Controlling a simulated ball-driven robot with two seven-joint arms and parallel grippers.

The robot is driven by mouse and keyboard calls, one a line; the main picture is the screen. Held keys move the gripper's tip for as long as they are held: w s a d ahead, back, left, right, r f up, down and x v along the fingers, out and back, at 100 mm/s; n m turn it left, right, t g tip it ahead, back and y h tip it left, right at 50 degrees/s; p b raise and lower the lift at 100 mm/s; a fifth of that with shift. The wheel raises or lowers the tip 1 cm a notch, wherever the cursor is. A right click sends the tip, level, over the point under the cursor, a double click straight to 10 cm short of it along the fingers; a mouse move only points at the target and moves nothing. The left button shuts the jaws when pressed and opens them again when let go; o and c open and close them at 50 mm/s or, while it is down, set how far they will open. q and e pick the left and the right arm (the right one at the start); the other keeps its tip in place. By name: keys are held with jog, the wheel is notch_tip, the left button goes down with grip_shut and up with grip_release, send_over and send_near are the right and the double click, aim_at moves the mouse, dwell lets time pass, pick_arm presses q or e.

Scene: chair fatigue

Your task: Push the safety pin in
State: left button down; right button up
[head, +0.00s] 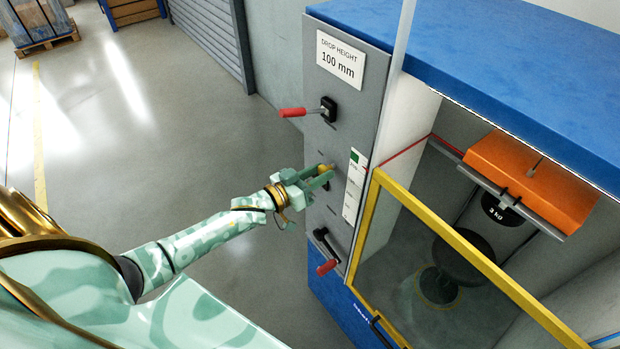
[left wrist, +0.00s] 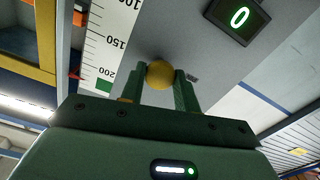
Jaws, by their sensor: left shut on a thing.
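The safety pin's yellow ball knob (head: 325,169) sits at the grey side panel of the test machine. My left gripper (head: 322,177) is at the panel, its fingers shut on the knob. In the left wrist view, the yellow knob (left wrist: 160,73) is between the two green fingertips (left wrist: 160,84). The pin's shaft is hidden, so how deep it sits cannot be told. My right gripper is in neither view.
The panel carries a red-handled lever (head: 293,112) above the gripper and another (head: 327,267) below it. A scale strip (head: 354,186) is beside the knob. The yellow-framed door (head: 470,255) stands at the right, near an orange weight block (head: 530,178). A display (left wrist: 238,18) reads 0.

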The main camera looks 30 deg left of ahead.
pick_arm(q)
jog(key=shift+w+d, duration=0.2)
jog(key=shift+w, duration=0.3)
jog(key=shift+s+r, duration=0.1)
jog(key=c, duration=1.2)
grip_release()
jog(key=shift+o, duration=0.8)
jog(key=shift+w, duration=0.2)
jog(key=v, duration=1.6)
jog(key=shift+s, duration=0.15)
